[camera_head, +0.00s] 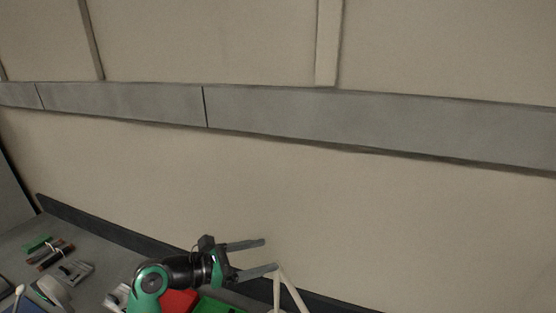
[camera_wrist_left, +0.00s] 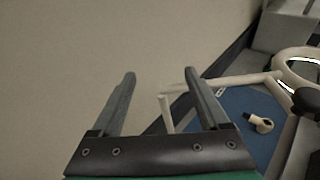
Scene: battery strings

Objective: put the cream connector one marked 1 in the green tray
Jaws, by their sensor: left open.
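My left gripper (camera_head: 268,254) is open and empty, raised above the bench near the back wall. Its two spread fingers also show in the left wrist view (camera_wrist_left: 158,74). A small cream piece with a dark end (camera_wrist_left: 260,123) lies on a blue surface, to the right of and beyond the fingers in that view; no number can be read on it, so I cannot tell whether it is connector 1. A green piece that looks like part of the green tray (camera_head: 215,304) shows at the bottom edge of the head view, mostly cut off. My right gripper is not in view.
A cream bar frame (camera_wrist_left: 228,82) stands beside the gripper; its bars (camera_head: 291,290) also show in the head view. A red object (camera_head: 178,301) sits behind my left arm. Several small items lie at the left, including a green one (camera_head: 38,243). A pale ring (camera_wrist_left: 298,66) is at the right.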

